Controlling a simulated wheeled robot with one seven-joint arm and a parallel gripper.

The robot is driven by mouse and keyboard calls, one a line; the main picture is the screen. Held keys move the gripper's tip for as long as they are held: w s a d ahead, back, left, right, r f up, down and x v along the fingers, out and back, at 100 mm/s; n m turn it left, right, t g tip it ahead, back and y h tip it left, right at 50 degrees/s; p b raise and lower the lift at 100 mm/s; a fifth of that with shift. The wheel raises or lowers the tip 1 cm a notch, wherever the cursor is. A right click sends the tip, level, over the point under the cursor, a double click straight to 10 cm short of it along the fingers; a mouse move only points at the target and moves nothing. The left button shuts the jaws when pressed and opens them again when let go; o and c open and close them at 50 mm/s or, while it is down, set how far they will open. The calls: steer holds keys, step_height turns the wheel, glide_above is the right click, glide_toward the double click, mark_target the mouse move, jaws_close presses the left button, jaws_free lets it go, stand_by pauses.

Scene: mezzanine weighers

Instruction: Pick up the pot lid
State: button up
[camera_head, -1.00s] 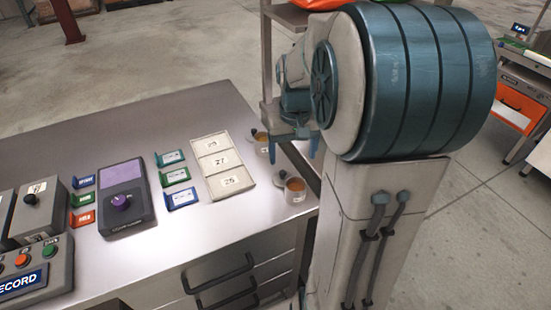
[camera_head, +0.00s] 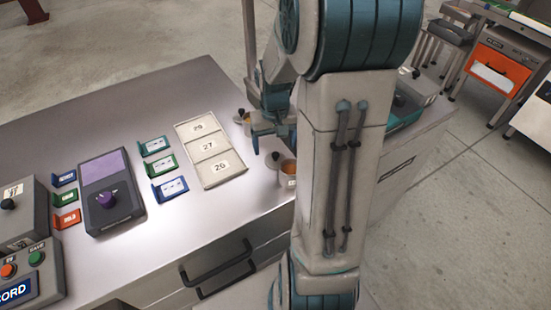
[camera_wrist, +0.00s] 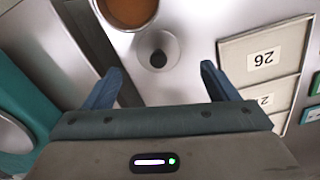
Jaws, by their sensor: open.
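The pot lid (camera_wrist: 158,50) is a round grey disc with a dark knob, lying flat on the steel table in the wrist view. In the head view the lid (camera_head: 272,162) lies just left of a small pot (camera_head: 288,168) with orange-brown contents. That open pot (camera_wrist: 128,10) is cut by the top edge of the wrist view. My gripper (camera_wrist: 158,72) is open and empty, its blue fingers to either side of the lid in the picture. In the head view my gripper (camera_head: 270,143) hangs over this corner. Its height above the lid is hard to tell.
A second small pot (camera_head: 241,118) with a dark knob beside it stands farther back. A tray (camera_head: 183,129) with numbered compartments lies left of the lid. Coloured tags (camera_head: 153,146) and a purple-topped device (camera_head: 109,193) are farther left. Bare tabletop (camera_head: 230,220) lies in front.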

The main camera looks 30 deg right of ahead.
mark_target(275, 153)
steer(key=shift+d+f, duration=0.1)
steer(key=shift+f, duration=2.3)
steer(key=c, duration=1.1)
steer(key=shift+o, duration=0.2)
steer(key=shift+r, duration=0.1)
